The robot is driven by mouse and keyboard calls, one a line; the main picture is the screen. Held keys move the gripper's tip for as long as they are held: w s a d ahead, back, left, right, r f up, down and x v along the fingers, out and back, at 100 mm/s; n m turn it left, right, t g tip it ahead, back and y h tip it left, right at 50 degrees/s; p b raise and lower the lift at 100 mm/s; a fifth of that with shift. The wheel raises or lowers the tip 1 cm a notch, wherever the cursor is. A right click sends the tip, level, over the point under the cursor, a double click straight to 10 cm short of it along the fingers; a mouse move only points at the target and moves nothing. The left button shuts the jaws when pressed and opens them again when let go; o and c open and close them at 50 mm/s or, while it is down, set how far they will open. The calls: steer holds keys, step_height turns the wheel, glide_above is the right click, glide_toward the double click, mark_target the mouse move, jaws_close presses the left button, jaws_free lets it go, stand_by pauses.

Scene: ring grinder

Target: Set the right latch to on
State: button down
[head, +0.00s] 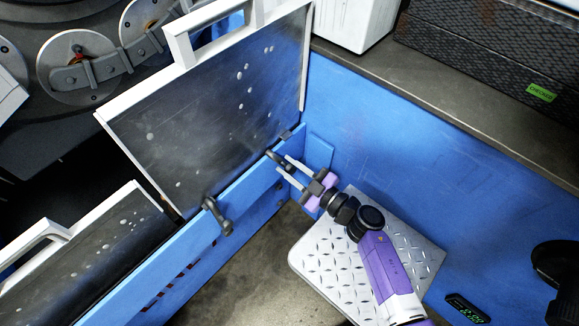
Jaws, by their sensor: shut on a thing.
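The right latch (276,157) is a small dark handle on the top edge of the blue wall (245,187), near its far right end. My gripper (284,166) reaches it from the lower right, with its two pale fingers at the latch. It is shut on the right latch, whose handle is partly hidden by the fingertips. A second dark latch (217,215) sits further left on the same wall and hangs down over its front face. Whether the right latch is on or off is hard to tell at this size.
A dark panel with a white frame (205,110) stands upright behind the latches. Another white-framed panel (95,250) is at lower left. A tall blue side wall (400,160) rises to the right of my arm. A metal tread plate (318,262) lies below my arm.

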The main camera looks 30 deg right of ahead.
stand_by(0.6)
steer(key=shift+w+d+r+m+p, duration=0.1)
steer(key=shift+d+r+m+p, duration=0.25)
steer(key=shift+p, duration=0.6)
steer(key=shift+w+d+r+m+p, duration=0.3)
steer(key=shift+d+m+p, duration=0.3)
steer(key=shift+p, duration=0.55)
steer(key=shift+w+d+r+m+p, duration=0.15)
steer(key=shift+d+m+p, duration=0.25)
steer(key=shift+p, duration=0.2)
steer(key=shift+w+d+r+m+p, duration=0.1)
steer(key=shift+d+m+p, duration=0.15)
steer(key=shift+m+p, duration=0.25)
steer(key=shift+w+d+f+m+p, duration=0.2)
steer(key=shift+d+m+p, duration=0.1)
steer(key=shift+d+m, duration=0.2)
steer(key=shift+w+d+f+m+p, duration=0.15)
steer(key=shift+d+m+p, duration=0.1)
steer(key=shift+d+m, duration=0.2)
steer(key=c, duration=1.2)
jaws_free()
steer(key=shift+s, duration=0.1)
